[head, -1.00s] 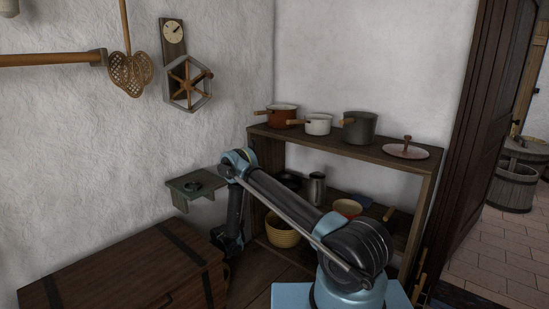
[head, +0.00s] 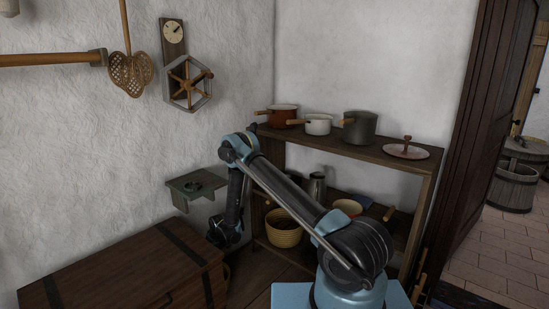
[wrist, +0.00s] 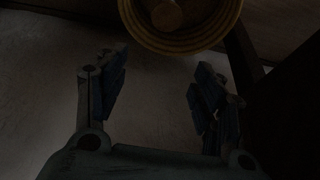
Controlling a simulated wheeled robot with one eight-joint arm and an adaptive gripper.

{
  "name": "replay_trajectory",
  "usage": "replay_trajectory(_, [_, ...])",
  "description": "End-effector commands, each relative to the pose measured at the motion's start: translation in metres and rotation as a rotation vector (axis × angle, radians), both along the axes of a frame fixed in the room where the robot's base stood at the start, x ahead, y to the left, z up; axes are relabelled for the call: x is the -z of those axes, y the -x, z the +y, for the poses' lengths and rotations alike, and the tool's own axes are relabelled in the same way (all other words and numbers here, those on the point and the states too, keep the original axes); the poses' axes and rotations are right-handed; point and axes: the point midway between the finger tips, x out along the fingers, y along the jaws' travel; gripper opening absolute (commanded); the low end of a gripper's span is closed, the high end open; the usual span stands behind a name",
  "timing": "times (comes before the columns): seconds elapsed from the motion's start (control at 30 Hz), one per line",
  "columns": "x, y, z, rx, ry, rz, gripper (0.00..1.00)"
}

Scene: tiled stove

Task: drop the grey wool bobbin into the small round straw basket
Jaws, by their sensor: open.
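I make out no bobbin elsewhere. My gripper (wrist: 160,78) is open, with nothing between its fingers, and the basket lies beyond the fingertips.
A wooden chest (head: 120,270) fills the front left. A small wall shelf (head: 196,186) is above it. The wooden shelf unit (head: 385,151) carries pots and a lid, with more vessels below. A dark door (head: 470,140) stands open at the right.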

Motion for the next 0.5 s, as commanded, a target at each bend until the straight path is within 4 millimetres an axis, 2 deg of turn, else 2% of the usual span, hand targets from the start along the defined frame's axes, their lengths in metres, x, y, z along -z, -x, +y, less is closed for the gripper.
replay_trajectory(0.2, [-0.024,0.000,0.000,0.000,0.000,0.000,0.62])
replay_trajectory(0.5, [-0.032,0.000,0.000,0.000,0.000,0.000,0.62])
